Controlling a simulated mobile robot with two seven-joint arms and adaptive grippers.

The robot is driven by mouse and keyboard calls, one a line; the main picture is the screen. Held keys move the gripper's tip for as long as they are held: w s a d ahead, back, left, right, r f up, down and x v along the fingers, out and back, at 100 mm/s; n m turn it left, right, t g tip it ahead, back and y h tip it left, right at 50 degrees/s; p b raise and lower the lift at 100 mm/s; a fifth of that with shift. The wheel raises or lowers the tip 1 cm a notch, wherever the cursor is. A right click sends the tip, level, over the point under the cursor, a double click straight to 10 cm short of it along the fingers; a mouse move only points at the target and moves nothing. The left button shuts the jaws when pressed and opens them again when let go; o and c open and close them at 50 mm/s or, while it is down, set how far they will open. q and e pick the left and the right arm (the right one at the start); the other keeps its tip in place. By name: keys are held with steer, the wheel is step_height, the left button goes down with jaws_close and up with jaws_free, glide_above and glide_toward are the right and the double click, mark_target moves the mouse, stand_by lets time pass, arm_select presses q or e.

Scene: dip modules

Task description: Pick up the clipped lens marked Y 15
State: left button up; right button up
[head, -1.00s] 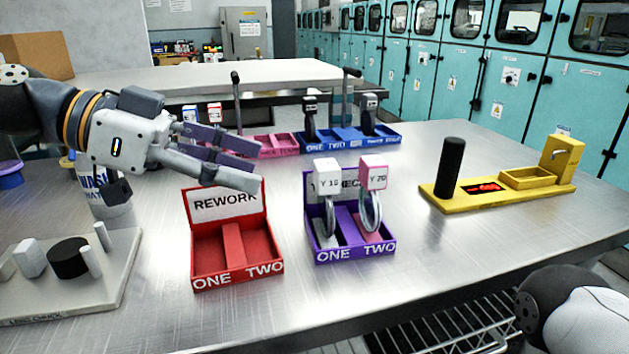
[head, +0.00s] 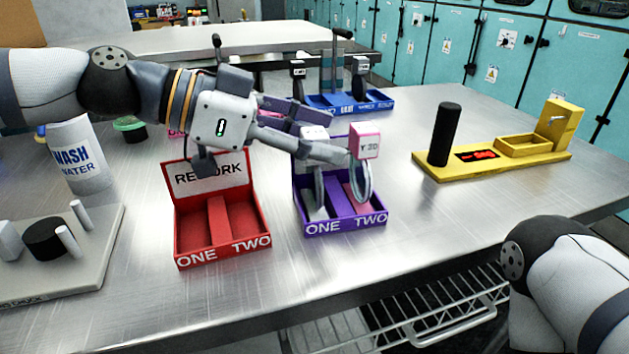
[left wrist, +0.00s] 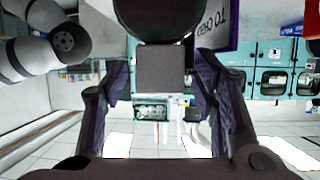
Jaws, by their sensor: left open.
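The lens marked Y 15 (head: 318,188) stands in slot ONE of the purple tray (head: 345,227). Its white clip (head: 314,132) is partly covered by my left gripper (head: 336,138), so the mark cannot be read now. My left gripper is open, with its fingers on either side of the clip. In the left wrist view, a grey block that looks like this clip (left wrist: 160,70) sits between the two spread fingers, with clear gaps to both. My right gripper is out of view; only part of my right arm shows.
The pink Y 20 clip (head: 364,141) and its lens stand in slot TWO, close beside the fingertips. The red REWORK tray (head: 222,252) is left of the purple tray and looks empty. A blue tray (head: 350,104) stands behind, a yellow fixture (head: 500,160) at right.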

arm_select(q)
jaws_close()
